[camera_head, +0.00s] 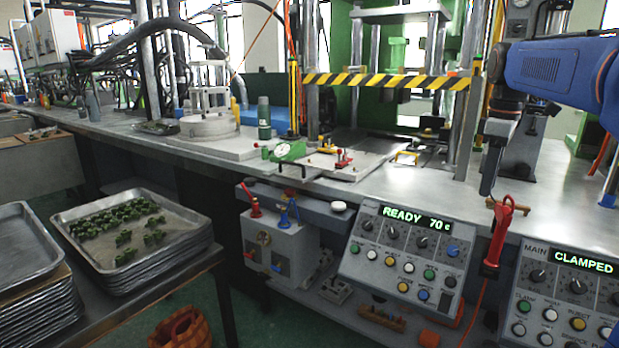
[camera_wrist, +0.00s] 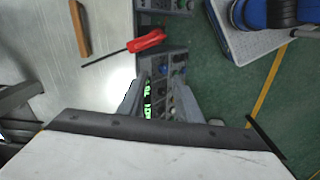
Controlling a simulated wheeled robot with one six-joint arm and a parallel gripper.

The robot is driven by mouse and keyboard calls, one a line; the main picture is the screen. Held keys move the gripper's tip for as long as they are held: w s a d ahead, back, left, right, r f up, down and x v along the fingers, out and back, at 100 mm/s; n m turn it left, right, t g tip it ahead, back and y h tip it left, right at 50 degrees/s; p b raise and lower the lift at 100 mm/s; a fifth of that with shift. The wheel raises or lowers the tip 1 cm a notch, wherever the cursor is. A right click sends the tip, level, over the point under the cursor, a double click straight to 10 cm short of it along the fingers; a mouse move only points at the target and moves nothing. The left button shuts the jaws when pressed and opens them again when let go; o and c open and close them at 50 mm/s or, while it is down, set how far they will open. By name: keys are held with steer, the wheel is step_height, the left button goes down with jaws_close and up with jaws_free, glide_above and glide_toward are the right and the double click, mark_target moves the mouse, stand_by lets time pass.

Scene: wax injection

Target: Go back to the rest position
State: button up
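My gripper (camera_head: 487,188) hangs pointing down from my blue arm at the right, above the metal bench (camera_head: 555,207) behind the control panels. In the wrist view the two fingers (camera_wrist: 159,92) stand apart with nothing between them. The panel with the green lit display shows in the gap beyond them. In the head view one panel (camera_head: 408,252) reads READY 70 c. The other panel (camera_head: 565,290), marked MAIN, reads CLAMPED.
The press with a striped bar (camera_head: 390,80) stands behind. Trays (camera_head: 190,240) of green pieces are at the left. Green floor (camera_head: 240,290) shows between.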

steer(key=s+a+f+m+t, duration=0.2)
steer(key=s+a+f+m, duration=0.3)
steer(key=s+f, duration=0.6)
steer(key=s+a+f+m+t, duration=0.2)
steer(key=s+a+f+m, duration=0.2)
steer(key=s+a+f, duration=0.3)
steer(key=s+f, duration=0.5)
steer(key=s, duration=0.3)
steer(key=shift+s+a+f+m, duration=0.2)
steer(key=shift+s+f+m, duration=0.1)
steer(key=shift+s+m, duration=0.1)
steer(key=shift+w, duration=0.1)
